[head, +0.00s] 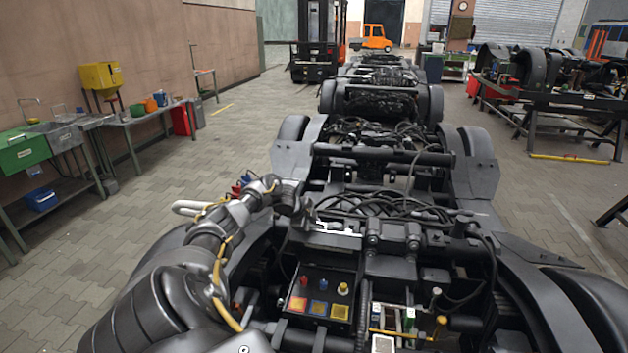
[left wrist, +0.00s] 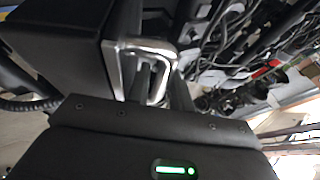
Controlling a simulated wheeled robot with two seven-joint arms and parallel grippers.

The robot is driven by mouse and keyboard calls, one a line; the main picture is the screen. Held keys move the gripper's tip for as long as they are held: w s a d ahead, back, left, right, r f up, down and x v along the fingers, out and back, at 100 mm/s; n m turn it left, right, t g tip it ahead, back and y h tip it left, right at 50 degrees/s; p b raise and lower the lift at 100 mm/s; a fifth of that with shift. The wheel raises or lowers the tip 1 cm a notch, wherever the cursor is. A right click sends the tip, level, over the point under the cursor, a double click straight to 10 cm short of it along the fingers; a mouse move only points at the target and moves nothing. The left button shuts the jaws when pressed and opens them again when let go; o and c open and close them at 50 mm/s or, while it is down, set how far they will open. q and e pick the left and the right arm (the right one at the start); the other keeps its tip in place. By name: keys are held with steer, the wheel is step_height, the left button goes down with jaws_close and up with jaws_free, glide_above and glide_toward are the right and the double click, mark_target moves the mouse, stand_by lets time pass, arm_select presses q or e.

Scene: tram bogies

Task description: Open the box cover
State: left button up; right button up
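The box (head: 291,315) sits on the bogie frame in the lower middle of the head view. Red, blue and yellow knobs and coloured squares inside it are exposed. Its dark cover (head: 322,250) appears raised at the back of the box. A bright metal handle (head: 338,229) is at the cover's upper edge; in the left wrist view the handle (left wrist: 150,47) sticks out from a dark panel (left wrist: 55,50). My left gripper (head: 303,208) is at this handle, its dark fingers (left wrist: 155,82) beside or through the loop. Whether they clamp it is unclear. My right gripper is out of view.
Cables (head: 390,203) and bogie parts crowd the area behind and right of the box. A small yellow-handled unit (head: 440,322) is to its right. A workbench (head: 135,118) stands along the left wall. The paved floor on the left is mostly clear.

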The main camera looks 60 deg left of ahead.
arm_select(q)
steer(key=v, duration=0.9)
steer(key=shift+s+r, duration=0.1)
steer(key=shift+s, duration=0.1)
steer(key=shift+s+r, duration=0.35)
steer(key=shift+r, duration=0.3)
steer(key=shift+f, duration=0.1)
